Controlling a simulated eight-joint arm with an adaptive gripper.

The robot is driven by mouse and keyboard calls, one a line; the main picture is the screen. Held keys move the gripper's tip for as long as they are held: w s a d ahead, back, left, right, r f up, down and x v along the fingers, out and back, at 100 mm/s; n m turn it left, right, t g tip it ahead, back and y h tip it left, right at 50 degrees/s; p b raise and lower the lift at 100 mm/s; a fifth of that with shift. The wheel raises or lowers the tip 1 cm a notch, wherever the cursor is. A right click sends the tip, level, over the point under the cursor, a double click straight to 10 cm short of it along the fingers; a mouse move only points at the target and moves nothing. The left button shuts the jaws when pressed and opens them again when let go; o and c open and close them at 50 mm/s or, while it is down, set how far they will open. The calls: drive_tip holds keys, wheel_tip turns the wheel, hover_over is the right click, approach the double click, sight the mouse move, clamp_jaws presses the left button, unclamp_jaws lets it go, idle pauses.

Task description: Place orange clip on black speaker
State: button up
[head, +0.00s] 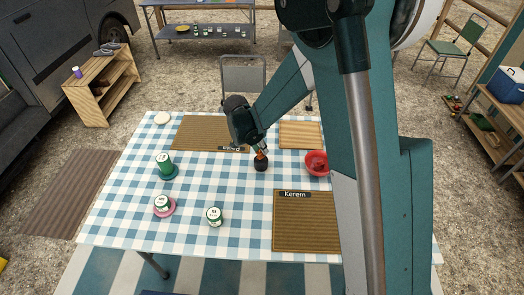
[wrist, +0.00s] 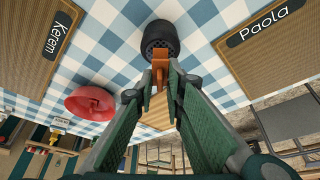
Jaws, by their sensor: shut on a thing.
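The black speaker (head: 261,166) stands on the checked tablecloth near the middle of the table. In the wrist view the speaker (wrist: 160,37) is just beyond my fingertips. My gripper (wrist: 160,82) is shut on the orange clip (wrist: 160,66), which sticks out from between the fingertips. The clip's far end overlaps the speaker's edge in the wrist view. In the head view my gripper (head: 257,147) is right above the speaker, with a bit of orange between them. I cannot tell whether the clip touches the speaker.
A red bowl (head: 317,163) stands right of the speaker, near a wooden board (head: 300,135). Brown placemats lie behind (head: 200,132) and at front right (head: 305,228), the latter labelled Kerem. A green cup (head: 164,161) and labelled tins (head: 214,216) stand at left and front.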

drive_tip(key=shift+f, duration=0.5)
drive_tip(key=shift+f, duration=0.2)
drive_tip(key=o, duration=0.7)
drive_tip(key=shift+r, duration=0.2)
drive_tip(key=p+v, duration=0.1)
drive_tip(key=v, duration=1.1)
drive_tip(key=shift+p, duration=0.4)
